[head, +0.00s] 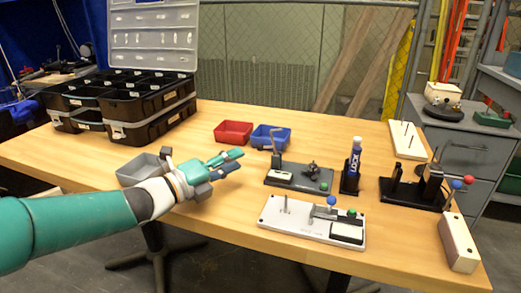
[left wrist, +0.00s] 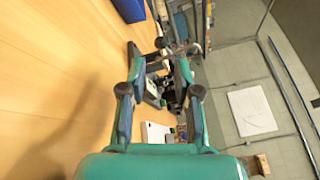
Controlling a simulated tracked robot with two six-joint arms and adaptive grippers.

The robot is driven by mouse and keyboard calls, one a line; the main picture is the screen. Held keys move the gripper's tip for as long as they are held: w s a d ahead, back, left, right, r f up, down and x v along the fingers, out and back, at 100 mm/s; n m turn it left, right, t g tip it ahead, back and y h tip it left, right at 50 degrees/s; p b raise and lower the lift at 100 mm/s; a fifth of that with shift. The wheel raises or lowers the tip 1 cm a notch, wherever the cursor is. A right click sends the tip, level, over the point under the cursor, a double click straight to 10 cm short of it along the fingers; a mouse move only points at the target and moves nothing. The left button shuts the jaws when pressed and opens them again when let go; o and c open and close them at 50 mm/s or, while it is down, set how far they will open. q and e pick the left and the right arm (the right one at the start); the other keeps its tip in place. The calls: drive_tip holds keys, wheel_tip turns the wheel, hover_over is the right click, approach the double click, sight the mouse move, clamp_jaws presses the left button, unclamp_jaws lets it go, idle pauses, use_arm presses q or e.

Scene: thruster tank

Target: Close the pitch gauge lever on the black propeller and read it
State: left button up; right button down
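The pitch gauge is a dark grey base plate (head: 290,179) near the table's middle. Its lever (head: 276,146) stands upright at the left end, above a small white-faced block. A small black propeller (head: 312,169) sits on the plate right of the lever, with a green knob at the plate's right corner. My left gripper (head: 229,163) is in the air left of the gauge, fingers apart and empty, pointing towards it. In the left wrist view, the open fingers (left wrist: 162,72) frame the gauge beyond them, with parts overlapping and hard to separate. My right gripper is not in view.
A white plate with blue and green knobs (head: 285,225) lies in front of the gauge. A marked tube in a black stand (head: 352,165) is to its right. Red (head: 233,132) and blue (head: 270,137) bins stand behind; a grey bin (head: 140,170) is behind my left wrist.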

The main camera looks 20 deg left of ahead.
sight(260, 148)
use_arm(q)
drive_tip(key=x, duration=0.9)
